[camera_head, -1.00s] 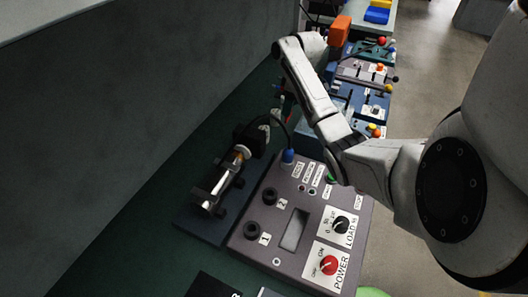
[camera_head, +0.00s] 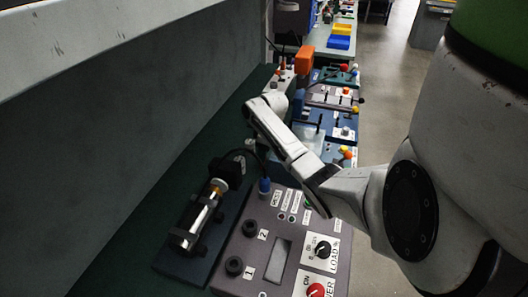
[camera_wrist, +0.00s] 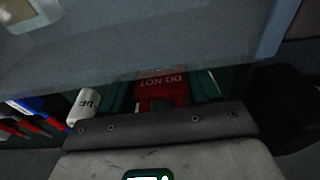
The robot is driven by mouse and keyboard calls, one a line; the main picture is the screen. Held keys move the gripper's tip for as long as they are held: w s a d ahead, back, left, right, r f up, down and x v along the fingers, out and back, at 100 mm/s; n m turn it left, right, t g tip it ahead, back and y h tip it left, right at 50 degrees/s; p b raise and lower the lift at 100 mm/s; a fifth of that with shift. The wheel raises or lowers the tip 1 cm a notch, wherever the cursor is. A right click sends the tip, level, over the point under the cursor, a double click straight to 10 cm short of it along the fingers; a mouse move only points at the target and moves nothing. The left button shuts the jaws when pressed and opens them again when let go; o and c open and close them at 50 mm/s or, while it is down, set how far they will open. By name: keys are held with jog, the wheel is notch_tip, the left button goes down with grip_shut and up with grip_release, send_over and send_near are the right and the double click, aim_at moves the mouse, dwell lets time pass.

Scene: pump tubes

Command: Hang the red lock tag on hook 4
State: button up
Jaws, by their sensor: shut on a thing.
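The red lock tag (camera_wrist: 162,92) is in the wrist view, with white upside-down lettering in which "DO NOT" can be made out. My gripper (camera_wrist: 163,86) is shut on it, with a teal finger on each side of the tag. A large grey-blue surface fills the upper part of the wrist view, just beyond the tag. I cannot tell whether the tag touches it. In the head view, the arm reaches over the bench and the fingers and tag are hidden. No hook marked 4 can be made out in either view.
In the wrist view, a white labelled cylinder (camera_wrist: 84,108) and red-tipped leads (camera_wrist: 28,122) are at left, with a dark block (camera_wrist: 291,100) at right. The head view shows a control console (camera_head: 282,245), a pump unit (camera_head: 197,222), an orange block (camera_head: 304,60) and a wall.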

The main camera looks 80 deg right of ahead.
jog(key=o, duration=1)
jog(key=shift+c, duration=0.2)
